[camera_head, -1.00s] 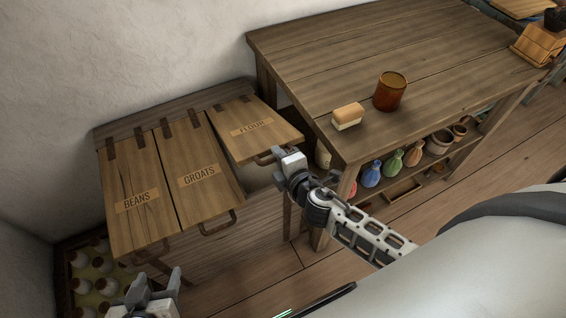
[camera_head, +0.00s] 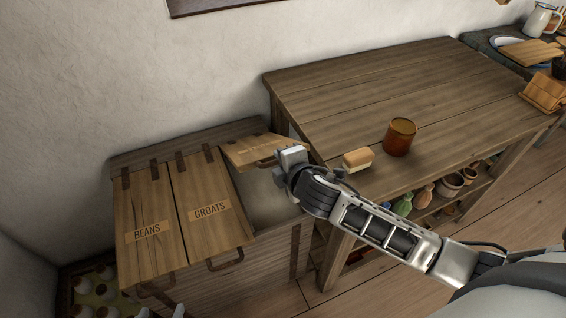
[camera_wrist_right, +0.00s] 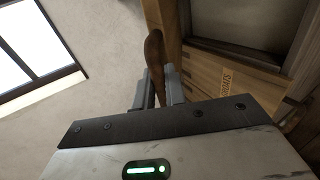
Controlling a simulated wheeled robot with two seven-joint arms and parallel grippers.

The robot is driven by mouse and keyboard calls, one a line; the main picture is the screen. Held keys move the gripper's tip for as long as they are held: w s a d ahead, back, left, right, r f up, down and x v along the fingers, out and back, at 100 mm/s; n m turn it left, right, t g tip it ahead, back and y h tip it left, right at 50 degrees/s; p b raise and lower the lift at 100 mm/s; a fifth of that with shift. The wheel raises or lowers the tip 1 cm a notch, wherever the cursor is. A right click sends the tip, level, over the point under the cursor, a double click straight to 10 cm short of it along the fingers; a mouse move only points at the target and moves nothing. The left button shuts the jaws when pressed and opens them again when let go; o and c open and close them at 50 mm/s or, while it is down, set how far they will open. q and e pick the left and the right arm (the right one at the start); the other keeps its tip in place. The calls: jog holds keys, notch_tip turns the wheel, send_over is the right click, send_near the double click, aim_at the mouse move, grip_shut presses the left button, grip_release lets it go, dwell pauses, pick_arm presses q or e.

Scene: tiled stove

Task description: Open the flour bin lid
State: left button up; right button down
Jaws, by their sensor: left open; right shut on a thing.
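The flour bin lid (camera_head: 245,151) is hinged at the back and tilted up, seen at a steep angle in the head view. Its lettering is not readable now. Below it the open bin (camera_head: 268,197) shows a pale inside. My right gripper (camera_head: 280,160) is at the lid's front edge, shut on the lid handle. In the right wrist view the brown handle (camera_wrist_right: 154,55) runs between the two fingers (camera_wrist_right: 157,88). My left gripper (camera_head: 161,313) barely shows at the bottom edge, with its tips apart, below the closed beans lid (camera_head: 145,205).
The closed groats lid (camera_head: 207,190) lies beside the flour bin. A wooden table (camera_head: 390,95) stands close on the right, with a brush (camera_head: 357,160) and brown mug (camera_head: 400,137) near its edge. A plastered wall (camera_head: 150,80) rises behind the bins.

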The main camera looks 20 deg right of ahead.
jog(key=c, duration=1.5)
grip_release()
jog(key=shift+c, duration=0.2)
jog(key=v, duration=1.6)
jog(key=shift+f, duration=0.1)
